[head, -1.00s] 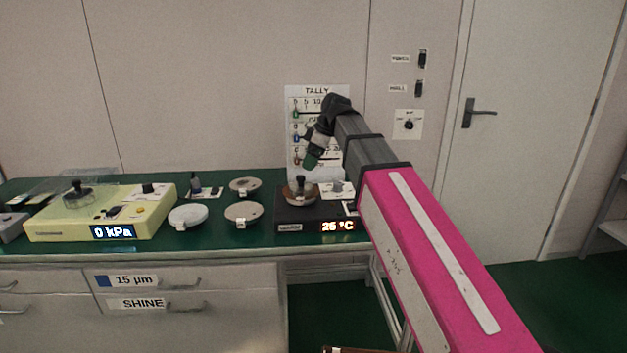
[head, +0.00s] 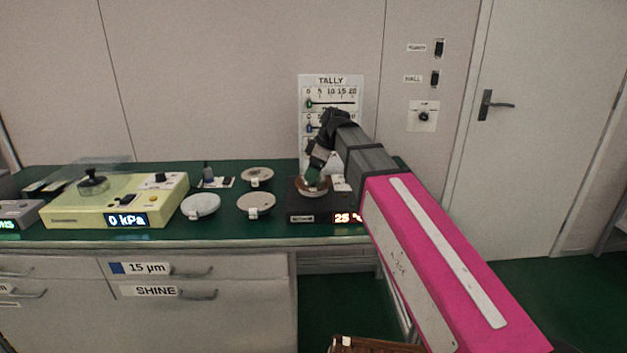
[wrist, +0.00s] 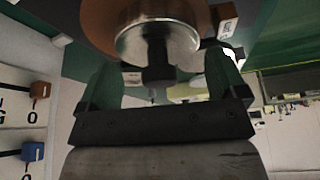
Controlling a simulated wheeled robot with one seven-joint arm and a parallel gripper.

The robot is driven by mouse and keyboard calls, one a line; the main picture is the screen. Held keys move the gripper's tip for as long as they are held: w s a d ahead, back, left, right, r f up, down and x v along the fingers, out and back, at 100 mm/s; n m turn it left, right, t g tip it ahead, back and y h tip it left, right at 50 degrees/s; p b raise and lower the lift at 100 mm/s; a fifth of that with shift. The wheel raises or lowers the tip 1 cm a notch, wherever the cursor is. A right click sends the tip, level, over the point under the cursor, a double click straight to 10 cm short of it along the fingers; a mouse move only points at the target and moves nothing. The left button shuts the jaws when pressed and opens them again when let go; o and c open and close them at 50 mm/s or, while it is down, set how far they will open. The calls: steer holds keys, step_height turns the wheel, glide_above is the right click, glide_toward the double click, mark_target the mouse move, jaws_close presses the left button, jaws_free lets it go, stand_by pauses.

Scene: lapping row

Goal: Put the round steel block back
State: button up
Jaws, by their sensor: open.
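The round steel block (wrist: 150,42) is a short shiny cylinder with a dark knob. In the wrist view it sits on a copper-brown disc (wrist: 98,20). That disc lies on the black hot plate unit (head: 300,215), whose lit display is partly covered by my arm. My gripper (wrist: 162,82) is open, with its green fingers on either side of the dark knob and a gap visible around it. In the head view my gripper (head: 316,168) is tilted down over the disc and hides most of the block.
A yellow unit (head: 150,195) reading 0 kPa, with a dark-knobbed piece (head: 92,181) on it, stands left. Several round plates, one white (head: 200,205), lie between the units. A tally board (head: 345,95) stands close behind my gripper.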

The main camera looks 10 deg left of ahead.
steer(key=shift+x, duration=1.2)
steer(key=shift+r, duration=0.1)
steer(key=c, duration=1.4)
steer(key=shift+o, duration=0.2)
